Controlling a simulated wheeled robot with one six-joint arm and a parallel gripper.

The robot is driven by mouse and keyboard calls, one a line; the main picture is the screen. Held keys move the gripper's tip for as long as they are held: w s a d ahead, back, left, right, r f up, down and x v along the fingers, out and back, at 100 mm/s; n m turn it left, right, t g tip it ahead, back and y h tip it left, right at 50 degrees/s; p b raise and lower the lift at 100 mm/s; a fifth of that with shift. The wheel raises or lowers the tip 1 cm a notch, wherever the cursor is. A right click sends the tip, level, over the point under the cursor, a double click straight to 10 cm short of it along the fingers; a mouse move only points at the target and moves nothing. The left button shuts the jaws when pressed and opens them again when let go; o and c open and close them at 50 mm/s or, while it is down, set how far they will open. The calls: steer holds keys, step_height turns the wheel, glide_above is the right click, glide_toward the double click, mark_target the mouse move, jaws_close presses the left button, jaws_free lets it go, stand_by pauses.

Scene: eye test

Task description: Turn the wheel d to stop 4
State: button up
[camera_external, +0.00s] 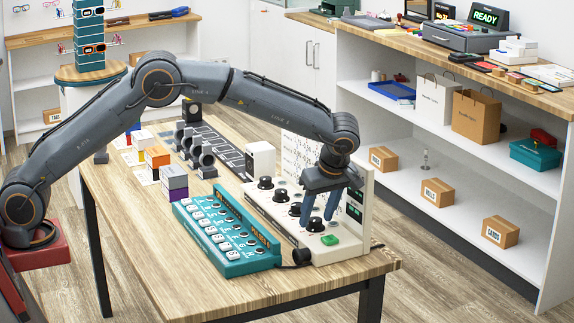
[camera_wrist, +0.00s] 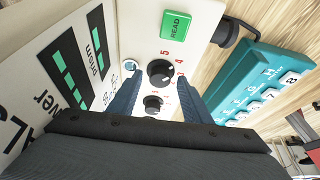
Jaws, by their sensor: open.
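A cream test unit (camera_external: 322,252) stands on the wooden table. Several black knobs run in a row along its sloped front; no letter is readable, so I cannot confirm which is wheel d. The knob nearest the green button (camera_external: 330,240) is the black wheel (camera_external: 315,225), also in the wrist view (camera_wrist: 161,73), with red numbers including 5, 4 and 3 around it. Its pointer setting is too small to read. My gripper (camera_external: 318,221) is open, its blue fingers on either side of this wheel; contact cannot be told. Another knob (camera_wrist: 153,103) lies nearer between the fingers.
A teal box with white keys (camera_external: 228,236) lies close to the left of the unit. The unit's upright back panel (camera_external: 355,215) rises close to my fingers. A black round part (camera_external: 302,256) sits at the unit's front corner. The table's front left is clear.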

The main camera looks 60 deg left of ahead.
steer(key=v, duration=0.7)
steer(key=shift+r+b, duration=0.3)
steer(key=shift+d, duration=0.1)
steer(key=s+a+f+m+h+p, duration=0.1)
steer(key=s+a+m, duration=0.3)
steer(key=s, duration=0.9)
steer(key=s+a+f+m+h+p, duration=0.1)
steer(key=s+a+m, duration=0.4)
steer(key=s, duration=0.9)
steer(key=s+a+f+m+h+p, duration=0.1)
steer(key=s+a+m+h+p, duration=0.1)
steer(key=s+a+m+p, duration=0.3)
steer(key=s+m, duration=0.4)
steer(key=s, duration=0.5)
steer(key=shift+a+f+h, duration=0.15)
steer(key=shift+f+h, duration=0.1)
steer(key=shift+h, duration=0.05)
